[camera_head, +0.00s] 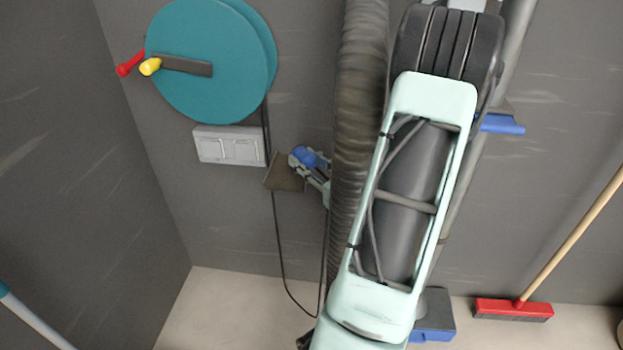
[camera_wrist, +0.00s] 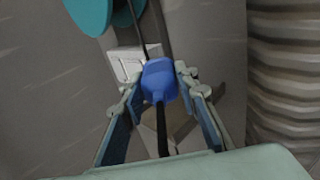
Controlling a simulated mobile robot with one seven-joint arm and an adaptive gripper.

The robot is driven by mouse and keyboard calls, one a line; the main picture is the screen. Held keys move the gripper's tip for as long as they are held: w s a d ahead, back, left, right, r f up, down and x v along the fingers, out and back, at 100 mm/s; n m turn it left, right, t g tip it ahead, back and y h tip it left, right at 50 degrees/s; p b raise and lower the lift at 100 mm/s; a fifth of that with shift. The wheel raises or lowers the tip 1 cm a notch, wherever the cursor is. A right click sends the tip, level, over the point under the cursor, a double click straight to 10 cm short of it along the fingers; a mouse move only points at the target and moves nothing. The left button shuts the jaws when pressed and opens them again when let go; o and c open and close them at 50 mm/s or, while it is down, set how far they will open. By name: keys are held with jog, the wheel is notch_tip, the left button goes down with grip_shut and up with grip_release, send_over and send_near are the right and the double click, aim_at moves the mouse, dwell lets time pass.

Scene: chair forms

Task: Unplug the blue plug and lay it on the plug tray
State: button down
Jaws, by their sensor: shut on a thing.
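The blue plug (camera_head: 305,156) is between the fingers of my gripper (camera_head: 318,170), to the right of the white socket plate (camera_head: 225,146) and apart from it in the picture. In the wrist view the blue plug (camera_wrist: 159,80) sits between both fingertips of my gripper (camera_wrist: 158,86), and its black cord runs back toward the camera. A small brownish shelf, apparently the plug tray (camera_head: 283,181), is on the wall just below and left of the plug. I cannot tell whether the plug touches it. The socket plate also shows behind the plug in the wrist view (camera_wrist: 127,62).
A teal reel (camera_head: 205,100) with red and yellow handles is above the socket plate. A black cord (camera_head: 277,235) hangs below the tray. A ribbed hose (camera_head: 355,130) stands close right of my gripper.

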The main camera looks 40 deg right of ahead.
jog(key=shift+s+d+f+b, duration=0.25)
jog(key=shift+d+f+b, duration=0.15)
jog(key=shift+d, duration=0.1)
jog(key=b, duration=0.2)
send_over(290, 172)
jog(key=s, duration=0.2)
jog(key=shift+s+a+f, duration=0.1)
jog(key=shift+s+f, duration=0.05)
jog(key=shift+f, duration=0.8)
jog(key=shift+w+f+b, duration=0.45)
jog(key=shift+w+f, duration=0.15)
jog(key=shift+f, duration=0.3)
jog(key=shift+w+f+b, duration=0.45)
jog(key=shift+w+f, duration=0.1)
jog(key=shift+f, duration=0.35)
jog(key=c, duration=1.4)
grip_release()
jog(key=shift+c, duration=0.2)
